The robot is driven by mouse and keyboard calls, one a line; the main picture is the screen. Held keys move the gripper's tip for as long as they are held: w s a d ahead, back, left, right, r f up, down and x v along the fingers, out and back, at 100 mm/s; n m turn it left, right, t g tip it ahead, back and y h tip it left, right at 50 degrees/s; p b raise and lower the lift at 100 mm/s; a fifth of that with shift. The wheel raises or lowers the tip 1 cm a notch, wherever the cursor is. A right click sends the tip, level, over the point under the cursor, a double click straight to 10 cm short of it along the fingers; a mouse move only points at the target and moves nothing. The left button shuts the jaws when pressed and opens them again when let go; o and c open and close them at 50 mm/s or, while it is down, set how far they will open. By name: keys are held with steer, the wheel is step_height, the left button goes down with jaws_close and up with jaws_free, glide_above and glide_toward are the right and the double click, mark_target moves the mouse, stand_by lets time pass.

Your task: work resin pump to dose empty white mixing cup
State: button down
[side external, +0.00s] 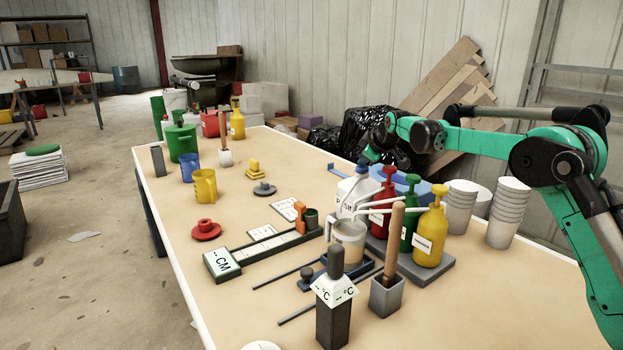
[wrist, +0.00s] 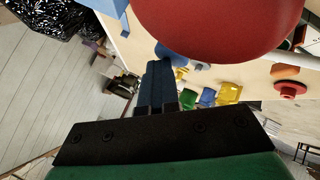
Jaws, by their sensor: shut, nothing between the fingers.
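The resin jug (side external: 352,196), white with a partly readable label, stands at the back of the pump group. A pale mixing cup (side external: 347,250) stands in front of it, near the ends of white spouts (side external: 372,204); its contents are hard to see. Red (side external: 385,205), green (side external: 409,212) and yellow (side external: 431,235) pump bottles stand to the right. My gripper (side external: 366,160) is shut and empty, above the top of the jug and left of the red pump head; contact cannot be told. In the wrist view its dark fingers (wrist: 158,75) are together, beside a large red rounded shape (wrist: 215,22).
A stick stands in a grey holder (side external: 386,297) in front of the pumps. A dark post with a °C sign (side external: 334,292) is left of it. Stacked white cups (side external: 507,212) stand at right. Yellow (side external: 204,186) and blue mugs are farther left.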

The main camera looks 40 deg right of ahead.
mark_target(365, 168)
steer(key=shift+s+a+f, duration=0.1)
steer(key=shift+s+a, duration=0.05)
steer(key=shift+a, duration=0.05)
steer(key=shift+r, duration=3)
steer(key=s+a+f+m+g, duration=0.15)
steer(key=s+a, duration=0.35)
steer(key=s, duration=0.7)
steer(key=s+a+f+m+g, duration=0.1)
steer(key=s+a+f+g, duration=0.1)
steer(key=s+a, duration=0.65)
steer(key=s+a+f+m+t+y, duration=0.2)
steer(key=s+a+f+y, duration=0.1)
steer(key=s, duration=0.4)
steer(key=shift+a+f+m, duration=0.35)
steer(key=shift+a+f, duration=0.5)
steer(key=shift+a, duration=0.2)
steer(key=shift+s, duration=0.1)
